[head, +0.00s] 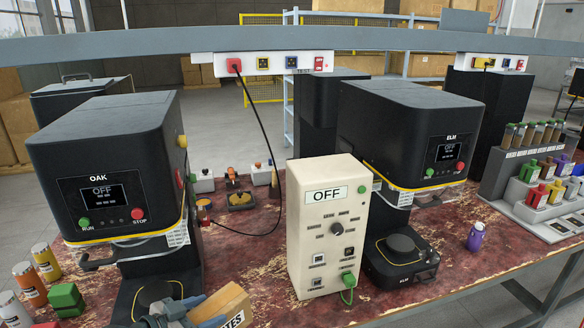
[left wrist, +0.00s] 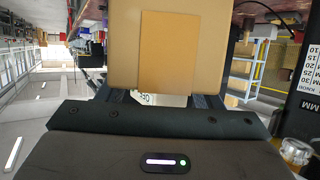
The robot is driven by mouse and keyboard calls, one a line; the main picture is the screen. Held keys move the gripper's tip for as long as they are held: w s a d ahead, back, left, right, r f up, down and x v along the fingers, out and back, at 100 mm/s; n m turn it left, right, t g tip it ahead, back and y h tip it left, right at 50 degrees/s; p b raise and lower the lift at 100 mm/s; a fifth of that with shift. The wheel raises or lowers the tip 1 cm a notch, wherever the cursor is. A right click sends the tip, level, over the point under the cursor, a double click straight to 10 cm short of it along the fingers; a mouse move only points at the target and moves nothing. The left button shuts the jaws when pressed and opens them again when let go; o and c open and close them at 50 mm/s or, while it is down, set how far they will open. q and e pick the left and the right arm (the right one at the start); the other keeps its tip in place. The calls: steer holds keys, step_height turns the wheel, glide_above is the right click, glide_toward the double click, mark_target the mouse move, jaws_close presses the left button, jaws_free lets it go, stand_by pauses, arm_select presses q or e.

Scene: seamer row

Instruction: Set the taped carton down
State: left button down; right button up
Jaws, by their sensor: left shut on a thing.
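The taped carton (head: 230,303) is a small tan box at the bottom edge of the head view, with dark lettering partly cut off. In the left wrist view the carton (left wrist: 205,50) fills the top middle, with a darker tan strip on its face. My left gripper (head: 193,312) is shut on the carton; its fingers (left wrist: 163,99) also show in the left wrist view, at the carton's near end. I cannot tell whether the carton touches the table. My right gripper is not in view.
The worn red table (head: 470,270) carries the OAK seamer (head: 105,160), the ELM seamer (head: 400,130) and a cream control box (head: 327,225) reading OFF.

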arm_select(q)
steer(key=s+r+m+g, duration=0.1)
steer(key=s+r, duration=0.1)
steer(key=s+a+r+m+g+h, duration=0.1)
steer(key=s+r, duration=0.1)
steer(key=shift+s+a+h, duration=0.1)
steer(key=shift+h, duration=0.2)
steer(key=shift+s+r+m, duration=0.25)
steer(key=shift+m, duration=0.05)
steer(key=shift+f, duration=0.15)
